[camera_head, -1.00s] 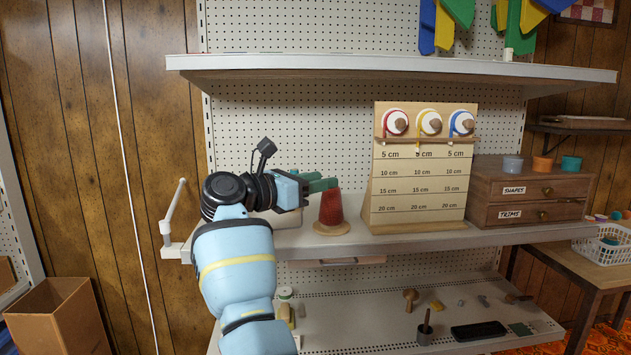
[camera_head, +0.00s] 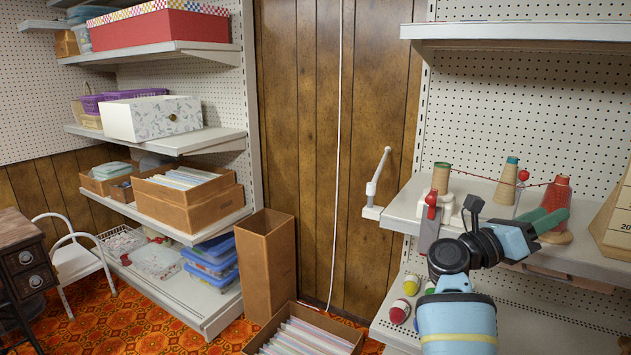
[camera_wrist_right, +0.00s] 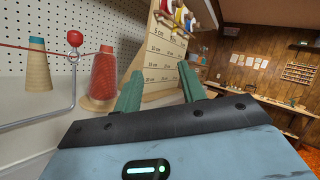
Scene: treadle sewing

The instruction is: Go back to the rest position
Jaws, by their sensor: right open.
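My right gripper (camera_head: 552,220) reaches over the shelf in the head view, beside a red thread cone (camera_head: 557,194). Its green fingers stand apart and hold nothing. In the wrist view the fingers (camera_wrist_right: 160,82) are spread, and the red cone (camera_wrist_right: 104,76) stands outside them, to the left. Whether a finger touches the cone I cannot tell. My left gripper is not in view.
A measuring board (camera_head: 615,225) stands right. A white arm bracket (camera_head: 377,183) juts from the shelf's left end. Left shelves hold boxes (camera_head: 152,118).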

